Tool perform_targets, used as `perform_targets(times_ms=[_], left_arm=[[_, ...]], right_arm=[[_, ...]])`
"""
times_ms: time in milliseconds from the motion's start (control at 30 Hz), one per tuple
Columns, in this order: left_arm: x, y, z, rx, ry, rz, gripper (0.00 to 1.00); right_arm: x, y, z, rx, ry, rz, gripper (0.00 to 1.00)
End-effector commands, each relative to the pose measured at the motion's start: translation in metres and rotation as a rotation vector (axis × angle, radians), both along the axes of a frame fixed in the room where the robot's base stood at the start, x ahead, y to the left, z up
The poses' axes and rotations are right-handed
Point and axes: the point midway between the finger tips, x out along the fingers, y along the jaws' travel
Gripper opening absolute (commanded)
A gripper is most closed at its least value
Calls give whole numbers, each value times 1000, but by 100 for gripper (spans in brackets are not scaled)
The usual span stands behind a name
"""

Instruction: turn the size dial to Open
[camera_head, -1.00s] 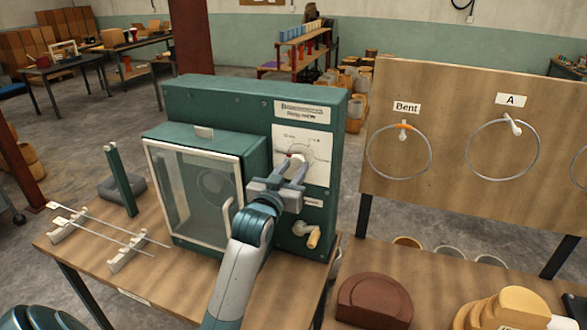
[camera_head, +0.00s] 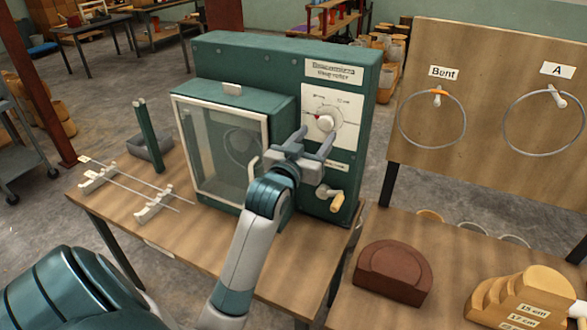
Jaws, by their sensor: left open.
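The size dial (camera_head: 326,123) is a pale round knob with a red mark on its left side. It sits on a white printed plate (camera_head: 345,108) on the front of the green machine (camera_head: 285,60). The plate's small words are too blurred to read, so I cannot tell which setting the red mark faces. My left gripper (camera_head: 316,136) is open and empty, its two fingers pointing up just below and in front of the dial. The dial shows clear above the fingertips; I cannot tell whether they touch it. My right gripper is not in view.
A glass door (camera_head: 222,150) with a white handle is left of the gripper. A crank with a yellow grip (camera_head: 337,200) is below it. Rods on white stands (camera_head: 152,205) lie on the table's left. A board (camera_head: 490,110) with hanging rings stands at right.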

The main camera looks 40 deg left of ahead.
Motion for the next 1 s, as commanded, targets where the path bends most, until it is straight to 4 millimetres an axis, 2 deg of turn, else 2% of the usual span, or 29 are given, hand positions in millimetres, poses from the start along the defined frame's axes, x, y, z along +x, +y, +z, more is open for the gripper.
perform_targets(times_ms=[100,400,433,500,800,1000], left_arm=[[-24,-6,-3,0,-1,0,50],[-75,-19,-3,0,1,-1,50],[-77,-19,1,-2,6,-1,50],[-82,-20,2,-4,6,-1,50],[-110,-27,3,-3,7,0,50],[-123,-30,1,-2,5,0,50]], right_arm=[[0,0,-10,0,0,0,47],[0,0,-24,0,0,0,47],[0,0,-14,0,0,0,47],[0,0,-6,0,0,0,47],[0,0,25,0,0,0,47],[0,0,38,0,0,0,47]])
